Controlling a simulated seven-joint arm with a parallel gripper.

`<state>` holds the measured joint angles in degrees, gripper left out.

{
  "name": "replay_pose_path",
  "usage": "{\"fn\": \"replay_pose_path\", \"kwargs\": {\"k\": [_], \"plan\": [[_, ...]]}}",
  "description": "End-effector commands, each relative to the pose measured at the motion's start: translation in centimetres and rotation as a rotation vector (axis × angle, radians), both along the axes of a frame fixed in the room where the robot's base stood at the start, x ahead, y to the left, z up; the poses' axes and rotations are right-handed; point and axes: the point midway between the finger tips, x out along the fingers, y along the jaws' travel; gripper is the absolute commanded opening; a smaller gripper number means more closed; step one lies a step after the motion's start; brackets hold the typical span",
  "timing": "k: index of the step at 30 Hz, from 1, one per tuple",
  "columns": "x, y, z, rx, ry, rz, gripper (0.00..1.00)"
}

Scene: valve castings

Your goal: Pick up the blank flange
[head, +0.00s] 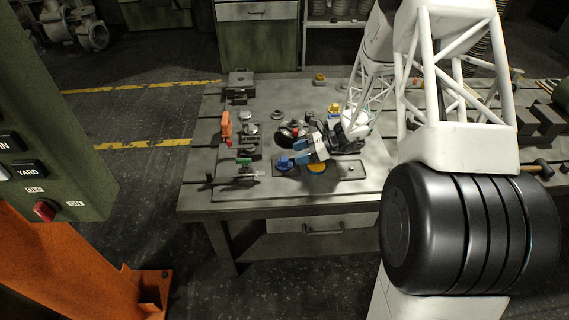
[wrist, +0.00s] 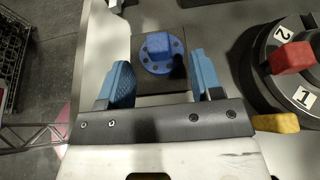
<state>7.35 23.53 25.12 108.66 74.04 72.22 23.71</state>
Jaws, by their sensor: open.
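A blue round disc with bolt holes and a square blue block on top, which looks like the blank flange (wrist: 161,53), sits on a dark square plate (wrist: 145,87) in the wrist view. In the head view it is the small blue piece (head: 284,162) near the front of the bench. My gripper (wrist: 160,68) is open and empty, with one blue finger on each side of the flange and a gap on both sides. In the head view my gripper (head: 309,150) is just right of the flange. Its height above the flange is hard to tell.
A round dark dial with numbers and a red block (wrist: 292,58) stands close to the right finger, with a yellow piece (wrist: 275,123) beside it. An orange part (head: 226,128) and several small metal parts stand on the bench's left side.

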Motion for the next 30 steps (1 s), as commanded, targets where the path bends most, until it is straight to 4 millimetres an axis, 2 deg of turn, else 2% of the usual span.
{"fn": "replay_pose_path", "kwargs": {"k": [11,24,30], "plan": [[0.0,0.3,-0.1,0.000,0.000,0.000,0.60],[-0.3,4.2,-1.8,0.000,0.001,0.002,0.60],[-0.3,4.8,-2.0,0.000,-0.001,-0.001,0.60]]}}
